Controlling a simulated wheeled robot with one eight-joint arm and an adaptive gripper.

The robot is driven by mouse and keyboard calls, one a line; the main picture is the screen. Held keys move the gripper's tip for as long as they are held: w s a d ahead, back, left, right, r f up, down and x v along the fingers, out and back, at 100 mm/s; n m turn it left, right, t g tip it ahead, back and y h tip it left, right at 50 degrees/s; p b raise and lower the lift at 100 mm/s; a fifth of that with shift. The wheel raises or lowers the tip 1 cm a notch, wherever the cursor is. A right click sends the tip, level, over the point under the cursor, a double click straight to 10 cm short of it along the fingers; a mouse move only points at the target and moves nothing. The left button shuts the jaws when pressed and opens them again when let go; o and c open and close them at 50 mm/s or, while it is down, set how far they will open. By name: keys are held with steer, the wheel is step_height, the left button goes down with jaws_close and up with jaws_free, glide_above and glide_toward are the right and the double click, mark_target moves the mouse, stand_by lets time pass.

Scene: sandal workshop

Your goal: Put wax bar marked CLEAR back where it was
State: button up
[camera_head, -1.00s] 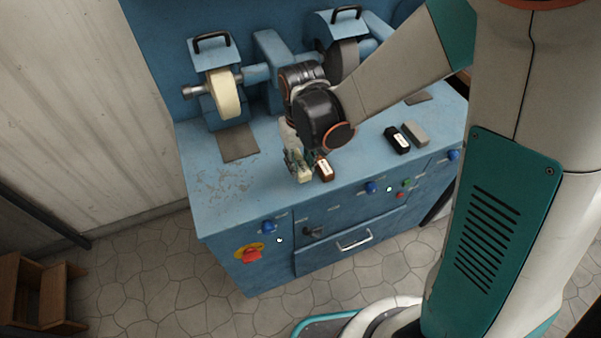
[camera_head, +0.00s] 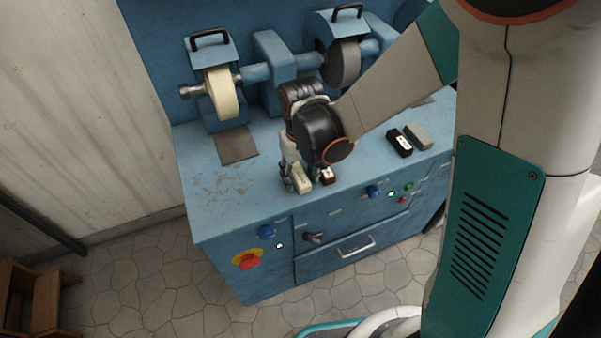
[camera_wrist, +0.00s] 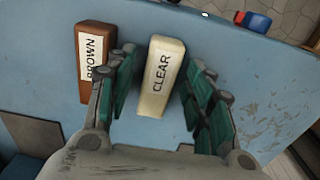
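The cream wax bar marked CLEAR (camera_wrist: 161,78) lies on the blue bench top, label up, near its front edge. In the head view the bar (camera_head: 302,180) is partly hidden by my gripper (camera_head: 297,174). In the wrist view my gripper (camera_wrist: 164,72) is open, its teal-padded fingers on either side of the bar. A gap shows between the bar and the left finger; the right finger is very close, and I cannot tell if it touches. The brown bar marked BROWN (camera_wrist: 93,65) lies just outside the left finger.
A black bar (camera_head: 399,142) and a grey bar (camera_head: 418,136) lie farther right on the bench (camera_head: 208,192). A cream wheel (camera_head: 222,95) and a grey wheel (camera_head: 345,65) stand behind. The bench's left part is clear. Knobs (camera_head: 374,192) line the front panel.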

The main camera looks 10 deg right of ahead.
mark_target(301, 177)
steer(key=shift+r, duration=0.1)
step_height(301, 177, up, 12)
steer(key=p, duration=0.4)
steer(key=shift+p, duration=0.35)
stand_by(1.1)
